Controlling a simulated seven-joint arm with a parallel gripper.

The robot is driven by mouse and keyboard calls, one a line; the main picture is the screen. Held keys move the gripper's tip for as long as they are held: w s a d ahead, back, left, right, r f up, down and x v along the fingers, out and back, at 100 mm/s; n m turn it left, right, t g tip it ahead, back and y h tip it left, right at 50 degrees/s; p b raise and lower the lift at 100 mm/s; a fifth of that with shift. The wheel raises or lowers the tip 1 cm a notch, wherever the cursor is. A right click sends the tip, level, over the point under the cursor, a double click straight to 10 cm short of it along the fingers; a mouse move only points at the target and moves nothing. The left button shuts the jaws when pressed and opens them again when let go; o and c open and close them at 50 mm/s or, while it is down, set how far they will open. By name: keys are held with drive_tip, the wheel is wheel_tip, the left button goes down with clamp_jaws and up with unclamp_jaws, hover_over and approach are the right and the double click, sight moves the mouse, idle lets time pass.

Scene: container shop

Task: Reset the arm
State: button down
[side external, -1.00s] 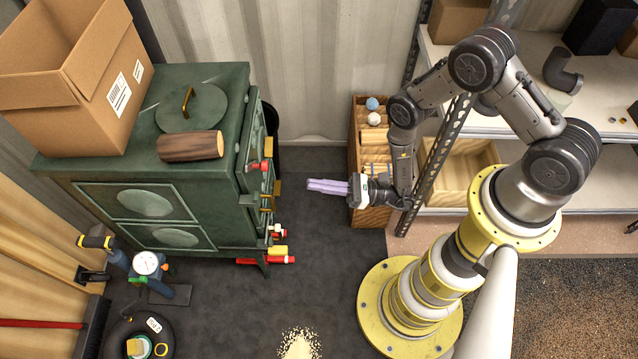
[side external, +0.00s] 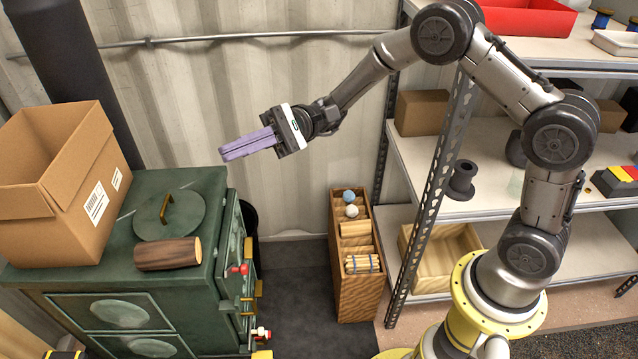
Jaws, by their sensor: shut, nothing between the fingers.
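My gripper (side external: 248,145) has long purple fingers that lie together, shut and empty. It is held in the air, pointing left, above and to the right of the green stove's top. The arm is raised and bent, rising from its yellow base at the lower right and reaching left in front of the corrugated wall. The fingers touch nothing that I can see.
The green stove (side external: 205,190) stands at left. On it are an open cardboard box (side external: 50,225), a log (side external: 165,254) and a round lid (side external: 170,215). A wooden crate (side external: 357,290) stands by the wall. Metal shelving (side external: 480,165) fills the right. Dark floor (side external: 300,290) lies clear between stove and crate.

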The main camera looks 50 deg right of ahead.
drive_tip(key=s+d+r+n+h, duration=0.25)
drive_tip(key=s+h, duration=0.25)
drive_tip(key=s, duration=0.4)
drive_tip(key=s+d+r+n+h, duration=0.1)
drive_tip(key=s+r+n+h, duration=0.25)
drive_tip(key=s, duration=0.55)
drive_tip(key=s+d+f+t+h, duration=0.3)
drive_tip(key=d+h, duration=0.3)
drive_tip(key=d, duration=0.3)
drive_tip(key=s+d+f+n+t+h, duration=0.1)
drive_tip(key=s+d+f+t+h, duration=0.2)
drive_tip(key=d, duration=0.6)
wheel_tip(320, 180, down, 2)
drive_tip(key=h, duration=0.3)
drive_tip(key=shift+t, duration=0.3)
